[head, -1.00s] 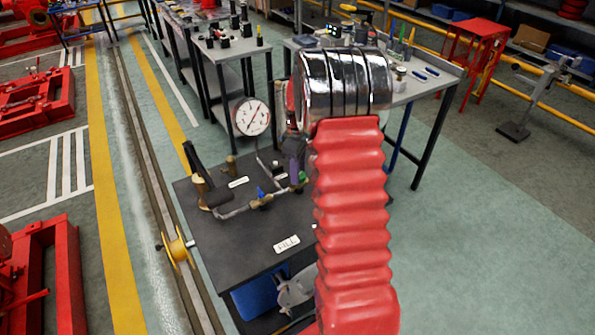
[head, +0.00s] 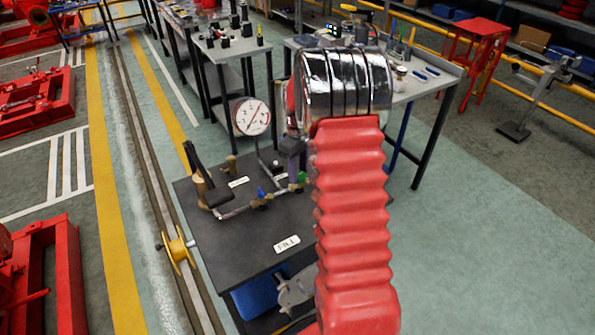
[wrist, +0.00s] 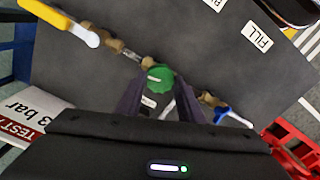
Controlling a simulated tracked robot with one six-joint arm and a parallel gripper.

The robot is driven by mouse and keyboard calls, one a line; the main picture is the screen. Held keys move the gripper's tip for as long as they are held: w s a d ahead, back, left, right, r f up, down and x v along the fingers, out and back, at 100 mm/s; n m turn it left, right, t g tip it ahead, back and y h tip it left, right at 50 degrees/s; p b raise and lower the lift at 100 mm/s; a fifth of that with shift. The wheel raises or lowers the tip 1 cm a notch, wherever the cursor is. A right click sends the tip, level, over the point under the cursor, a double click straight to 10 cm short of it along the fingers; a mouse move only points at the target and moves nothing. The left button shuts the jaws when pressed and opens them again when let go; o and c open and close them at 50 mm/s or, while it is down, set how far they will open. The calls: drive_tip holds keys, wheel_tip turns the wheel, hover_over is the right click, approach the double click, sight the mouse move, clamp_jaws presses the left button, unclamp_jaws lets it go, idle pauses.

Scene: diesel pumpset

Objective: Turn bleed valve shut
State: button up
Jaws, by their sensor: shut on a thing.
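A green valve knob (wrist: 159,79) with a pale mark on top sits on the brass pipe line in the wrist view. My gripper (wrist: 161,86) is shut on it, with one dark finger on each side. In the head view the green knob (head: 302,178) shows just left of my red-sleeved arm, below my dark gripper (head: 293,155). A white label (wrist: 168,109) lies between the fingers, partly hidden and unreadable. The pressure gauge (head: 250,117) stands on the line behind, its needle pointing up and right.
The dark bench top (head: 237,255) carries a FILL label (head: 287,244), a blue handle (head: 261,192) and a black lever (head: 194,160). In the wrist view, a yellow-and-white handle (wrist: 70,25) is upper left and a blue handle (wrist: 232,117) is right of my fingers. Work tables stand behind.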

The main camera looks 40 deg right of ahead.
drive_tip(key=m, duration=0.5)
drive_tip(key=shift+m, duration=0.3)
drive_tip(key=m, duration=0.9)
drive_tip(key=shift+m, duration=0.4)
drive_tip(key=m, duration=0.5)
drive_tip(key=o, duration=1.1)
drive_tip(key=shift+d, duration=0.1)
drive_tip(key=shift+c, duration=0.2)
drive_tip(key=shift+r, duration=0.15)
